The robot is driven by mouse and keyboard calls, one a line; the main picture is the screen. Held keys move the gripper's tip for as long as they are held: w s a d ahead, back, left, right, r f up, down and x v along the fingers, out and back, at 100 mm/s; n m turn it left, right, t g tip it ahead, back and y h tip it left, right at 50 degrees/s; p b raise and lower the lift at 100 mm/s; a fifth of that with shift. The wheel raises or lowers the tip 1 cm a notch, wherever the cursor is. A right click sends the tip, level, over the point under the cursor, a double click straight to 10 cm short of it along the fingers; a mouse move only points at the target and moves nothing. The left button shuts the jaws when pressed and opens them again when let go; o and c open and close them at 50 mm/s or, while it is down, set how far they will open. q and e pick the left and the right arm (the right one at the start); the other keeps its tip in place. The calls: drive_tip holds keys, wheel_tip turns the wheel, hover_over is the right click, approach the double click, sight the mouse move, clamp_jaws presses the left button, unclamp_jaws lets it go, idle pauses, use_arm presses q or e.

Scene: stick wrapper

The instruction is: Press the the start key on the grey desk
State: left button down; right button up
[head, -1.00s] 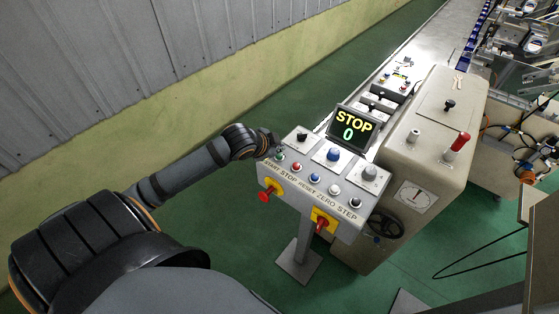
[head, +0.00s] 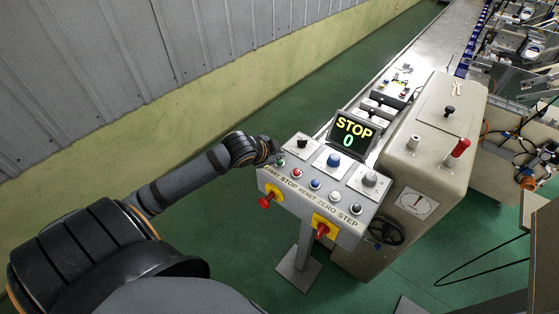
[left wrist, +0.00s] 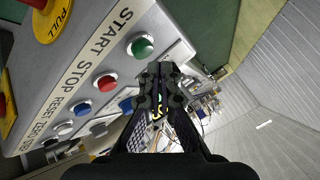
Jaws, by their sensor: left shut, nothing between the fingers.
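The grey desk (head: 330,207) is a slanted control panel on a post. Its start key is a green button (left wrist: 141,47) beside the word START in the left wrist view, at the panel's left end in the head view (head: 281,162). My left gripper (left wrist: 160,70) is shut and empty, just beside the green button and apart from it in the wrist view. In the head view the gripper (head: 277,152) is at the panel's left edge and its tips are hard to make out. The display (head: 353,134) reads STOP and 0. My right gripper is not in view.
Red (left wrist: 106,83), blue and white buttons sit in a row after the green one. Red knobs on yellow plates (head: 322,228) stick out from the panel's front. A beige machine (head: 432,140) stands to the right. Green floor is clear to the left.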

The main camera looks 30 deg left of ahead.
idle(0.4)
use_arm(q)
drive_tip(key=shift+f, duration=0.45)
drive_tip(key=shift+f+b, duration=0.45)
drive_tip(key=shift+f, duration=0.05)
idle(0.5)
drive_tip(key=shift+r, duration=0.15)
drive_tip(key=shift+r+p, duration=0.8)
drive_tip(key=shift+p, duration=0.25)
wheel_tip(320, 180, up, 5)
drive_tip(key=p, duration=0.5)
